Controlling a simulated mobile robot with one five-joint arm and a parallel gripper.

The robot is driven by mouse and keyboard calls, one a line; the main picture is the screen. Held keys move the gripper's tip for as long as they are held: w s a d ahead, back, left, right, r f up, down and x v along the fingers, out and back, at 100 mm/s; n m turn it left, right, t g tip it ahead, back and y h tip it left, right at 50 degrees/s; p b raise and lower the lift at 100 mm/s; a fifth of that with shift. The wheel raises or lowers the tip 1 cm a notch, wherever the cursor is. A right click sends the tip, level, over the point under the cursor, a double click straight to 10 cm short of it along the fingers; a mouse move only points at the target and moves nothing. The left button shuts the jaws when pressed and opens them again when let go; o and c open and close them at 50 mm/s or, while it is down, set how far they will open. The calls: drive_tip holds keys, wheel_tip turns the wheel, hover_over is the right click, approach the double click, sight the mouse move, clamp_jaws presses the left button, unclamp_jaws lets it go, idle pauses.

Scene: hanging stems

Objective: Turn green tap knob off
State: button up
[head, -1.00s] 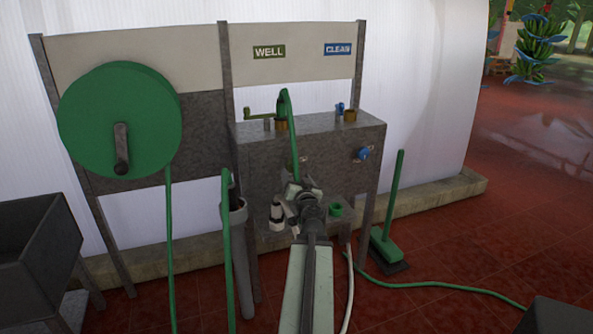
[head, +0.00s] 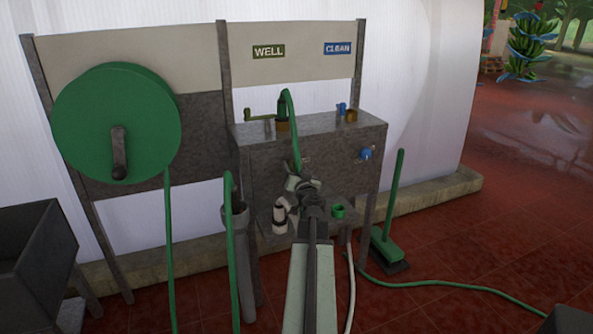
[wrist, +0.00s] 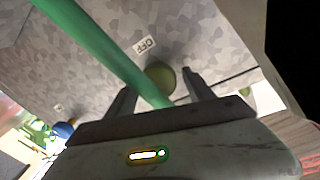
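The green tap knob (wrist: 160,76) is round and olive green. It shows in the wrist view on the front of the grey tank (wrist: 205,35), just beyond my fingertips. A small OFF label (wrist: 145,46) is beside it. My gripper (wrist: 158,84) is open, with one finger on each side of the knob in the picture; I cannot tell whether they touch it. In the head view my gripper (head: 303,184) is in front of the tank (head: 335,150), and the knob is hidden there.
A green hose (wrist: 105,52) crosses close to my left finger and partly in front of the knob. A blue knob (head: 365,154) is on the tank's right. A green broom (head: 390,225) stands at right.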

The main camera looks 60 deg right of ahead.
drive_tip(key=c, duration=1)
drive_tip(key=m+p, duration=0.1)
drive_tip(key=m, duration=0.2)
drive_tip(key=shift+d+r+m+p, duration=0.1)
drive_tip(key=shift+r+m+p, duration=0.05)
drive_tip(key=shift+m+p, duration=0.2)
drive_tip(key=m+y+p, duration=0.1)
drive_tip(key=m, duration=0.3)
drive_tip(key=shift+s+g, duration=0.1)
drive_tip(key=shift+g, duration=0.2)
drive_tip(key=m+y+p, duration=0.1)
drive_tip(key=m, duration=0.3)
drive_tip(key=shift+d, duration=0.1)
drive_tip(key=shift+m+t+y, duration=0.5)
drive_tip(key=shift+m+y, duration=0.1)
drive_tip(key=shift+m, duration=1.45)
